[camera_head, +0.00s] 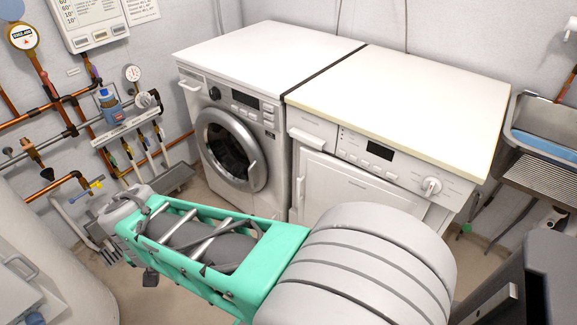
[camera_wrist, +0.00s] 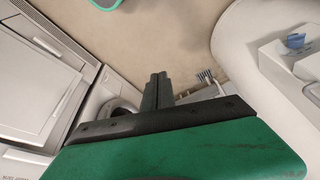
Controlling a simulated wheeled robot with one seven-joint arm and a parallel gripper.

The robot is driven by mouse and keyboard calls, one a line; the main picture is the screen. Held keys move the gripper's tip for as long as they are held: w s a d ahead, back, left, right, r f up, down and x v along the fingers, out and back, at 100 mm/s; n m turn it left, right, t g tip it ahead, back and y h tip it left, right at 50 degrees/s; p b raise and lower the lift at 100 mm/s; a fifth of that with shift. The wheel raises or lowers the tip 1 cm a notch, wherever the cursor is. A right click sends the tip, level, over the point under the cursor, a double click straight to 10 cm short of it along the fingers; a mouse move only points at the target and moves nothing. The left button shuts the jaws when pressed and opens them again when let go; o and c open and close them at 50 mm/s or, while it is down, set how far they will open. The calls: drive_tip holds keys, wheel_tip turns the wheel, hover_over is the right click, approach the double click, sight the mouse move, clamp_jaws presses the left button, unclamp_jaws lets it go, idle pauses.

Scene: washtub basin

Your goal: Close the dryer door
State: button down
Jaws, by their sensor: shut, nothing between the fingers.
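The dryer (camera_head: 345,175) appears to be the right-hand white machine, with a control panel, a display and a round knob. Its pale, square-edged door (camera_head: 340,188) looks flush or nearly flush with the front; my arm hides the lower part, so I cannot tell whether it is fully shut. A white square-panelled front, likely the same door, shows at the left of the wrist view (camera_wrist: 35,85). My gripper (camera_wrist: 158,77) is shut and empty, its dark fingers together in the middle of the wrist view. It appears apart from the door, to its right in that view.
A front-loading washer (camera_head: 232,150) with a round glass door stands left of the dryer. Pipes and valves (camera_head: 115,115) line the left wall. A sink (camera_head: 545,135) is at the right. A white rounded tank (camera_head: 50,250) is at lower left. Beige floor shows between.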

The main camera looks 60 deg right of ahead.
drive_tip(key=w+d+f+m+h+b, duration=0.1)
drive_tip(key=d+f+m+h+b, duration=0.1)
drive_tip(key=d+f+m, duration=0.35)
drive_tip(key=d+f+m+h+b, duration=0.3)
drive_tip(key=d+m, duration=0.3)
drive_tip(key=d, duration=0.3)
drive_tip(key=m+g+h+b, duration=0.4)
drive_tip(key=m+h+b, duration=0.6)
drive_tip(key=m, duration=0.9)
approach(308, 160)
drive_tip(key=shift+h, duration=0.7)
drive_tip(key=d, duration=0.4)
drive_tip(key=d+f, duration=0.1)
drive_tip(key=d, duration=0.1)
drive_tip(key=shift+s+d+p, duration=0.35)
drive_tip(key=shift+d, duration=0.05)
drive_tip(key=shift+w, duration=0.1)
